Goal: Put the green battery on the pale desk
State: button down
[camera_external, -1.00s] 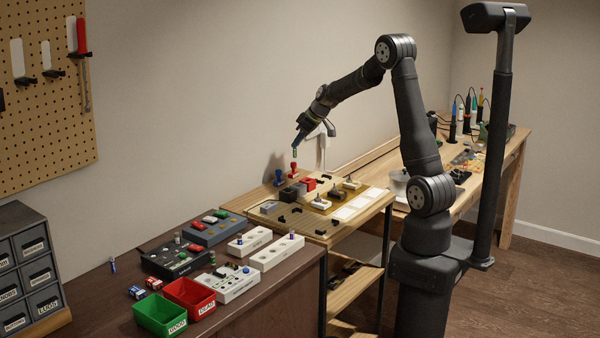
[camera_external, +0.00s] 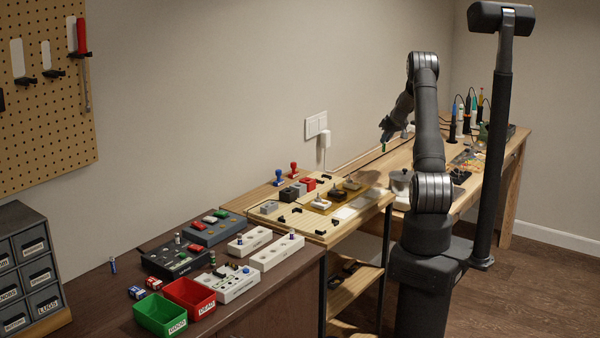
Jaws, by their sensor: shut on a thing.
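My gripper (camera_external: 385,140) is at the far right, above the left part of the pale wooden desk (camera_external: 480,180). It points down and is shut on the green battery (camera_external: 383,147), which hangs upright below the fingers. The battery looks apart from the desk top, but the exact gap is hard to judge from here. The fingers themselves are small and dark in this view.
A metal pot (camera_external: 400,182) stands at the desk's near left. Soldering tools (camera_external: 470,112) and small parts (camera_external: 468,160) are farther right. The middle shelf table (camera_external: 300,225) holds stamps and small blocks.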

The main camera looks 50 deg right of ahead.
jog(key=shift+w+a+f, duration=0.45)
jog(key=shift+w+f, duration=1.4)
jog(key=shift+w+a+f, duration=0.5)
jog(key=shift+w+f, duration=1.3)
jog(key=shift+f, duration=0.05)
jog(key=shift+w+a+f, duration=0.45)
jog(key=shift+w+f, duration=1.4)
jog(key=shift+f, duration=0.15)
jog(key=c, duration=1.5)
grip_release()
jog(key=shift+o, duration=0.2)
